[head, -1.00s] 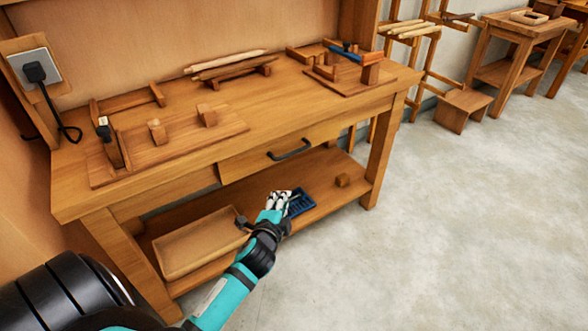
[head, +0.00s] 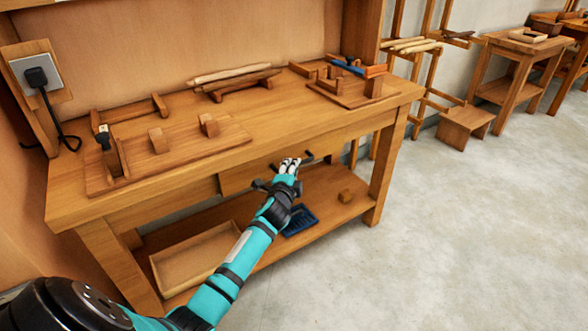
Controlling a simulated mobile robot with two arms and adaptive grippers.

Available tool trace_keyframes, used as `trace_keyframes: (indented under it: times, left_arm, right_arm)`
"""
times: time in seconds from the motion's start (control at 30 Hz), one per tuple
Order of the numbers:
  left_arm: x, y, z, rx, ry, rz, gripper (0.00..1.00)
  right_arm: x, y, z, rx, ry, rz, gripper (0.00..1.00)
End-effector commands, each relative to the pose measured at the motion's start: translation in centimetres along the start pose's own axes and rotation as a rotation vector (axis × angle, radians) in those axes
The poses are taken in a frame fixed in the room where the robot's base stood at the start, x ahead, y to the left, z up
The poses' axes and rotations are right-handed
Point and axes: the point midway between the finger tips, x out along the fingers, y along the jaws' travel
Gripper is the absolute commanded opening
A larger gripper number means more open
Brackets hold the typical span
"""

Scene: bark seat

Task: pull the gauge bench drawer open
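The wooden bench (head: 330,125) stands against the wall. Its drawer front (head: 238,177) sits under the top and looks flush with the bench front. The dark bar handle (head: 308,159) shows only in part, at its right end; my gripper covers the rest. My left gripper (head: 289,166) is in front of the handle, its pale fingertips overlapping it in the picture. I cannot tell whether the fingers touch the handle or how wide they are apart. My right gripper is not in view.
Wooden fixtures and sticks (head: 232,74) lie on the bench top. The floor (head: 460,220) in front and to the right is clear.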

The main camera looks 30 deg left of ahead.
Motion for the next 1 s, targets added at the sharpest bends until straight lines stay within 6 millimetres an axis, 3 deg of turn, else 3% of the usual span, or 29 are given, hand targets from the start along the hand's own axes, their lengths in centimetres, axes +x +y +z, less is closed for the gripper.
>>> trace_keyframes:
  times: [0.2,0.5,0.7,1.0]
  left_arm:
    - [2.0,0.1,0.0,0.0,0.001,0.0,0.23]
    - [2.2,0.0,0.0,0.0,0.001,0.0,0.23]
    - [2.2,0.1,0.0,0.0,0.001,0.001,0.0]
    - [2.1,0.2,0.0,0.001,0.0,0.003,0.0]
  right_arm:
    - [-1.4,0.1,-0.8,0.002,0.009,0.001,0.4]
    - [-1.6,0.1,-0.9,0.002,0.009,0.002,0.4]
    - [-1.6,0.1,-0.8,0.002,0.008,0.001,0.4]
    - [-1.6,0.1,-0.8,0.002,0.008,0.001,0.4]
